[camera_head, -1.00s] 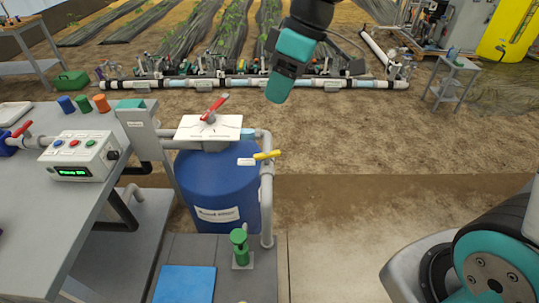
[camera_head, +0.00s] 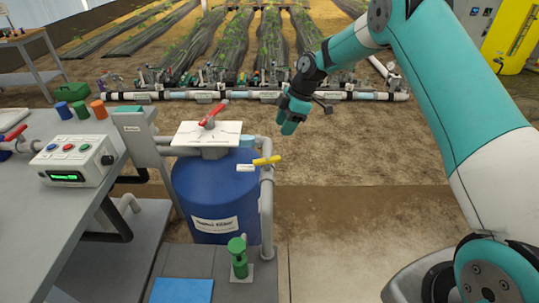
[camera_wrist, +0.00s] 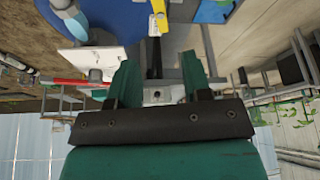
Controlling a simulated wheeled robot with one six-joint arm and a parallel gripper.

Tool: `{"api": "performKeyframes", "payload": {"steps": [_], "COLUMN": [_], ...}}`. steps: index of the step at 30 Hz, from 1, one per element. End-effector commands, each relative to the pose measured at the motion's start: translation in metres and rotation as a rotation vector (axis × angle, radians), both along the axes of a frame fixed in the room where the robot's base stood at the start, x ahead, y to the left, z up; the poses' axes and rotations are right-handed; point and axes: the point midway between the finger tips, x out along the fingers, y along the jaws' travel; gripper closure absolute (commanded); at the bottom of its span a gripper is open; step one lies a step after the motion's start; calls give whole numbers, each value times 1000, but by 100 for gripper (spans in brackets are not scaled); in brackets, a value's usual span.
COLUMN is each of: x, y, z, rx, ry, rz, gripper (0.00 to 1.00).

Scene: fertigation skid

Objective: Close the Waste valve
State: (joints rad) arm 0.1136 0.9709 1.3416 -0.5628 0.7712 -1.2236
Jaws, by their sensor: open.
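A yellow valve handle (camera_head: 266,160) sits on the grey pipe right of the blue filter tank (camera_head: 215,188). It points roughly sideways, with a small white label at its left; the lettering is too small to read, so I cannot confirm it is the Waste valve. A red lever (camera_head: 212,116) sits on the white plate (camera_head: 206,134) above the tank. My gripper (camera_head: 290,118) is up and to the right of the yellow handle, apart from it. In the wrist view its teal fingers (camera_wrist: 160,88) are spread, with nothing held. A yellow part shows beyond them.
A bench at the left carries a control box (camera_head: 74,158) and colored caps. A green fitting (camera_head: 238,257) stands in front of the tank. A long white pipe (camera_head: 240,94) crosses behind. Bare ground lies right of the tank.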

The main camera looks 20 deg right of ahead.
Motion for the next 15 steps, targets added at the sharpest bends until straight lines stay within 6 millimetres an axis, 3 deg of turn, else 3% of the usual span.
{"api": "performKeyframes", "payload": {"steps": [9, 15], "x": [0, 2], "y": [29, 41], "z": [-67, -98], "rx": [-1, -1], "ry": [4, 1], "rz": [2, 0], "gripper": [55, 55]}}
